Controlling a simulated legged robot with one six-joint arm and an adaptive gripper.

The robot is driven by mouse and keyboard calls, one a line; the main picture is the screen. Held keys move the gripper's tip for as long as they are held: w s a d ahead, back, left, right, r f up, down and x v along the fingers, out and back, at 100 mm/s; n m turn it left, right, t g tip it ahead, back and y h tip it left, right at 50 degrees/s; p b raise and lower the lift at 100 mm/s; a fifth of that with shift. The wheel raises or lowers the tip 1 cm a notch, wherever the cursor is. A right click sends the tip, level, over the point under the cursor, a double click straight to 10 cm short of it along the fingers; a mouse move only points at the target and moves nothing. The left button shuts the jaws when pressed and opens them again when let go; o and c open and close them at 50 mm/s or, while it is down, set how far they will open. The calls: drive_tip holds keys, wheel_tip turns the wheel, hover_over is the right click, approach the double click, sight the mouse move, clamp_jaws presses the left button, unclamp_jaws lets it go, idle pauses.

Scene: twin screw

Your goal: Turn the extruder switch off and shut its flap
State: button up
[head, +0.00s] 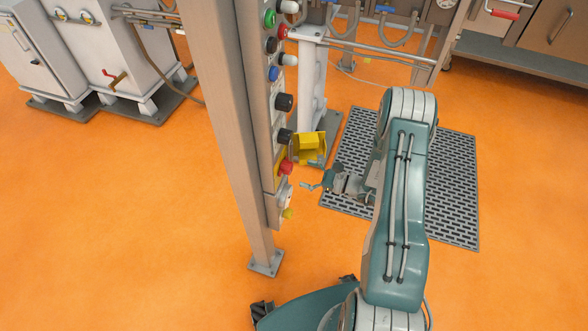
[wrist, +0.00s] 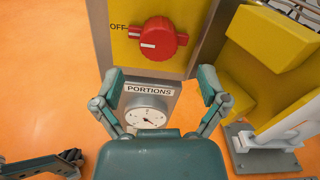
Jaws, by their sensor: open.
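The red extruder switch (wrist: 158,38) sits on a yellow plate (wrist: 193,12) with an OFF label at its left. Its bar lies roughly level, its left end by the OFF mark, and a white line shows on the left of its face. It also shows in the head view (head: 286,168). The yellow flap (wrist: 268,38) stands open to the right of the switch; the head view shows it too (head: 311,147). My gripper (wrist: 162,86) is open and empty, its fingers apart below the switch and not touching it. In the head view my gripper (head: 313,186) is right of the panel.
A PORTIONS dial (wrist: 147,112) lies below the switch, between my fingers. The panel post (head: 232,120) carries several other knobs and buttons above. A white column (head: 312,85) stands behind the flap. A dark grate (head: 455,190) lies on the orange floor.

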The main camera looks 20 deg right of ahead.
drive_tip(key=v, duration=0.7)
drive_tip(key=shift+a, duration=0.1)
drive_tip(key=s+a+r+n+g+h, duration=0.25)
drive_tip(key=a+r+n+g, duration=0.3)
drive_tip(key=r, duration=0.45)
drive_tip(key=s+a+r+n+g+h, duration=0.1)
drive_tip(key=s+a+r+n+g, duration=0.2)
drive_tip(key=a+r+n+g, duration=0.35)
drive_tip(key=s+d+r+n+t+h, duration=0.1)
drive_tip(key=s+r+n+t+h, duration=0.6)
drive_tip(key=s+r+n+h, duration=0.3)
drive_tip(key=s+r+h, duration=0.1)
drive_tip(key=s+r, duration=0.3)
drive_tip(key=r, duration=0.4)
drive_tip(key=shift+s+d+n, duration=0.2)
drive_tip(key=shift+s+n, duration=0.1)
drive_tip(key=shift+n, duration=0.1)
drive_tip(key=shift+r, duration=0.1)
